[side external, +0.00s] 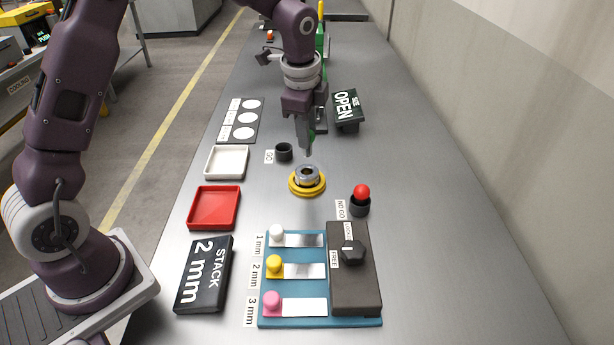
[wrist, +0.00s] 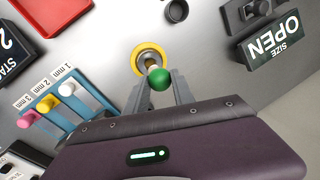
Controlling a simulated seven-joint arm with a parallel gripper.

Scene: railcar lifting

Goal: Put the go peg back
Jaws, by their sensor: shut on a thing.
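My gripper (side external: 308,148) is shut on the go peg, which has a round green knob (wrist: 159,79). In the side external view the peg is mostly hidden by the fingers. The gripper points down above a metal ring in a yellow collar (side external: 307,185). In the wrist view the peg's pale shaft lines up with the yellow collar (wrist: 149,58); I cannot tell whether its tip is inside the ring. The dark GO holder (side external: 284,152) is empty, just left of the gripper, and it also shows in the wrist view (wrist: 176,11).
A red-knobbed peg (side external: 361,192) stands in the NO GO holder at right. The white tray (side external: 226,163), red tray (side external: 213,209) and STACK 2 mm sign (side external: 204,274) are at left. A blue shim rack (side external: 320,322) is in front. The OPEN sign (side external: 346,107) is behind right.

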